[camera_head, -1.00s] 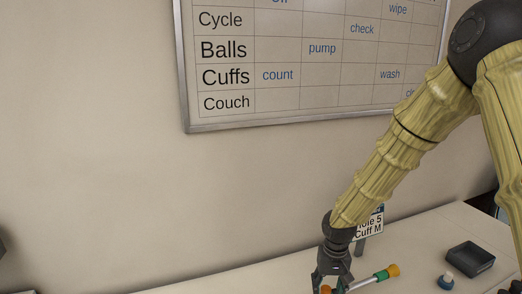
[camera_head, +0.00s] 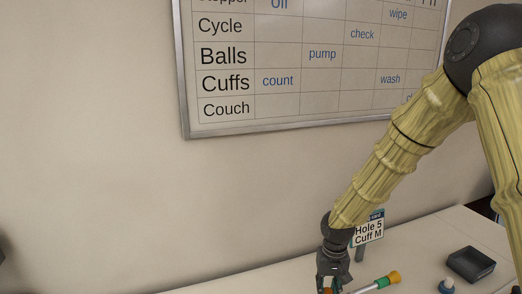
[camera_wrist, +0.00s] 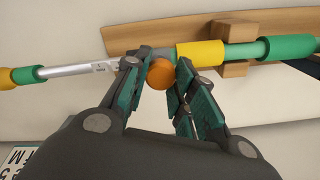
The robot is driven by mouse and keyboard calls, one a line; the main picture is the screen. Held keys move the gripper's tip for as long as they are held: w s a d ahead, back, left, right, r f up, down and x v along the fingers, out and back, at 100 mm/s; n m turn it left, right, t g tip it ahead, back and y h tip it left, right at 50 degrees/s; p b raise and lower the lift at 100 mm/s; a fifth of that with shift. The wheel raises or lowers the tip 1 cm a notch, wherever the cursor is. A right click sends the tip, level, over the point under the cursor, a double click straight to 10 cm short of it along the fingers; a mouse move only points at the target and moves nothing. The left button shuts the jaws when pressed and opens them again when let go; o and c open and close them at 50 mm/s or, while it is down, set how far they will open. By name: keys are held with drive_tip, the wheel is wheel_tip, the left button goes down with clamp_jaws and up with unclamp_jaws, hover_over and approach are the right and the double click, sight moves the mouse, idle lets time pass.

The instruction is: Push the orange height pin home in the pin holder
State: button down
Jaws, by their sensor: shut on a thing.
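The orange height pin (camera_wrist: 160,73) shows as a round orange knob in the wrist view, between the two fingertips of my gripper (camera_wrist: 158,72). My gripper is shut on it. The knob lies against a silver tube (camera_wrist: 82,67) with a small white label and green and yellow sleeves. The pin's shaft is hidden, so I cannot tell how deep it sits. I cannot make out the pin holder apart from this tube. In the head view, my gripper (camera_head: 331,285) is at the bottom edge and its fingertips are mostly cut off.
A wooden rest (camera_wrist: 234,69) lies behind the tube. In the head view, a sign (camera_head: 368,232) reading "Hole 5 Cuff M" stands just behind my wrist. A whiteboard hangs above.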

sight(327, 290)
drive_tip(key=shift+w+r+p, duration=0.1)
drive_tip(key=shift+r+p, duration=0.3)
drive_tip(key=shift+r, duration=0.2)
drive_tip(key=shift+r+p, duration=0.8)
drive_tip(key=shift+r, duration=0.3)
drive_tip(key=shift+f, duration=0.1)
